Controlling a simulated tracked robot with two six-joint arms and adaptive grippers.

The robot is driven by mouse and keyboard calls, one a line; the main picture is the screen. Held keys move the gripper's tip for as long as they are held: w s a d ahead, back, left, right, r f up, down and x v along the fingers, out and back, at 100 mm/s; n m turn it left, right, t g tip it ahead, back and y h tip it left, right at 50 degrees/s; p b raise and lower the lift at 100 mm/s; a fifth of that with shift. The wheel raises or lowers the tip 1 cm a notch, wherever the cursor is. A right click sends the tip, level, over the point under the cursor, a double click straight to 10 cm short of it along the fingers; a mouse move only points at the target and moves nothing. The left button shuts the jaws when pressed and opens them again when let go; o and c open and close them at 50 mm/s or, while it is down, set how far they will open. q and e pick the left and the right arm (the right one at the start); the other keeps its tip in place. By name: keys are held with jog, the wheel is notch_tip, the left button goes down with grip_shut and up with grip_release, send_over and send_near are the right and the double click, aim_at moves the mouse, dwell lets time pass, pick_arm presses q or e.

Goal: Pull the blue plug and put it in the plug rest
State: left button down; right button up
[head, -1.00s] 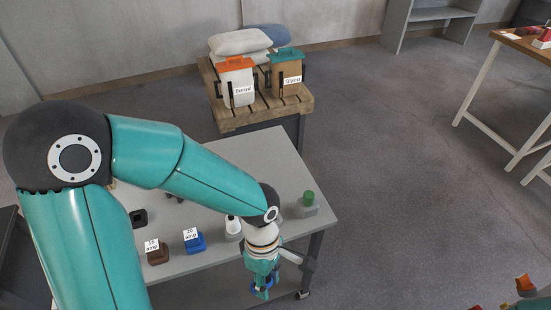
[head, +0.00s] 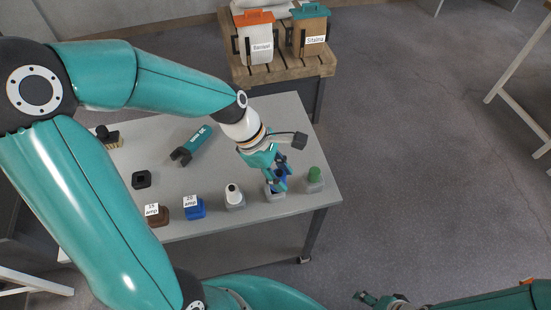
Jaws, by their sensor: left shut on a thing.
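My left gripper (head: 277,184) is over the front right part of the grey table and is shut on the blue plug (head: 281,174). Its fingers hide much of the plug. A light grey holder (head: 275,191) shows just under the plug; I cannot tell whether the plug touches it or sits in it. A blue box labelled "20 amp" (head: 194,209) stands to the left, beside a brown box labelled "15 amp" (head: 157,216). My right gripper (head: 368,299) is low at the bottom edge, away from the table; its jaws are too small to read.
On the grey table (head: 250,118), a white-topped piece (head: 233,194) and a green-topped piece (head: 315,178) stand on either side of the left gripper. A teal tool (head: 192,145), a black square piece (head: 141,180) and a brush (head: 107,137) lie farther left.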

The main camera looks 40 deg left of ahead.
pick_arm(q)
jog(key=w+a, duration=0.1)
jog(key=w+a+r, duration=0.1)
jog(key=shift+a+h, duration=0.3)
jog(key=shift+a, duration=0.1)
pick_arm(e)
jog(key=shift+w+f, duration=0.35)
jog(key=shift+f, duration=0.1)
pick_arm(q)
jog(key=shift+s, duration=0.1)
pick_arm(e)
jog(key=shift+r, duration=0.15)
pick_arm(q)
notch_tip(320, 180, down, 6)
jog(key=b, duration=0.4)
pick_arm(e)
notch_tip(320, 180, down, 4)
jog(key=shift+r, duration=0.1)
pick_arm(q)
jog(key=shift+r+p, duration=0.1)
jog(key=shift+p, duration=0.3)
pick_arm(e)
jog(key=shift+r, duration=0.4)
jog(key=shift+f, duration=0.1)
